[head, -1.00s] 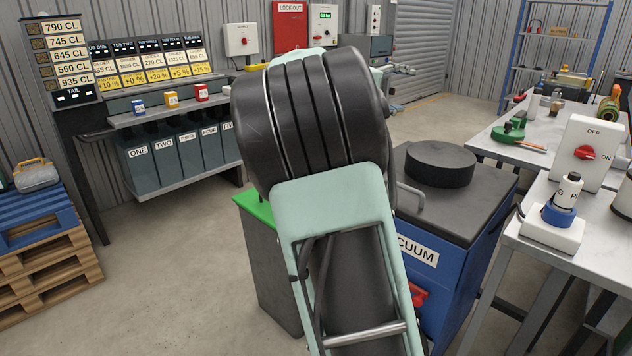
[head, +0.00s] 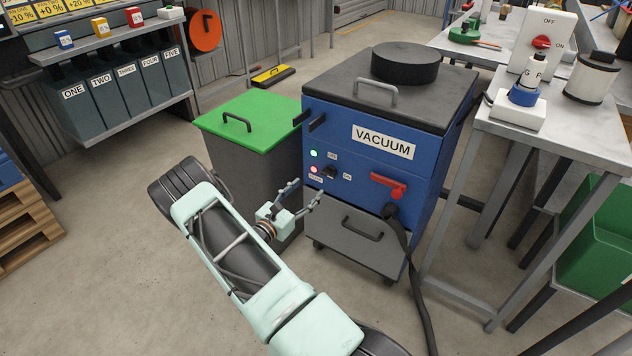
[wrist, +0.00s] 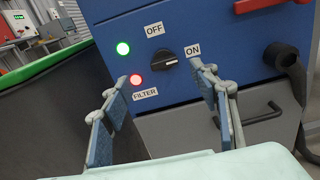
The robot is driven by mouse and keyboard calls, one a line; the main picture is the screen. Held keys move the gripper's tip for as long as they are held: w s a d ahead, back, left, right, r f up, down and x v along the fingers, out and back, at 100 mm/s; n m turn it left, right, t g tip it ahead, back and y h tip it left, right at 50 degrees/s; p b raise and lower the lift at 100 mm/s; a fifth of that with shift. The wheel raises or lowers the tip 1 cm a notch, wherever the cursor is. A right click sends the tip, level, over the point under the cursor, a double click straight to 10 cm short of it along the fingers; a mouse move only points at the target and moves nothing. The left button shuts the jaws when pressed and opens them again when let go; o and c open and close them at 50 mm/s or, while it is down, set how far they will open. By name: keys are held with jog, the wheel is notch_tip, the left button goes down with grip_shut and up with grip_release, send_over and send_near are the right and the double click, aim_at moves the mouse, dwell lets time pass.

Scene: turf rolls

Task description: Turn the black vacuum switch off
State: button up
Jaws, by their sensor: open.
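The black vacuum switch (head: 329,172) is a small rotary knob on the front of the blue vacuum cabinet (head: 335,127). In the wrist view the switch (wrist: 165,60) has an OFF label above it and an ON label to its right; its handle lies roughly sideways, with its pale mark toward the ON side. A green lamp (wrist: 123,48) and a red lamp (wrist: 136,79) above a FILTER label are lit. My gripper (head: 302,198) is open and empty, in front of and below the switch, not touching it. In the wrist view the fingers (wrist: 170,108) spread below the knob.
A red handle (head: 388,186) and a black hose (head: 398,235) are right of the switch. A grey drawer (head: 352,247) is below. A grey bin with a green lid (head: 250,122) stands left. A metal table (head: 560,140) stands right. The floor in front is clear.

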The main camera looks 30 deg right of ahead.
aim_at(326, 174)
jog(key=shift+n, duration=0.3)
jog(key=b+x, duration=0.1)
jog(key=x, duration=0.2)
jog(key=b+x, duration=0.1)
jog(key=x, duration=0.3)
jog(key=f+x, duration=0.1)
jog(key=x, duration=0.2)
jog(key=shift+s+d+f+b, duration=0.1)
jog(key=shift+d+b, duration=0.1)
jog(key=shift+b, duration=0.2)
jog(key=c, duration=1.2)
jog(key=shift+o, duration=0.2)
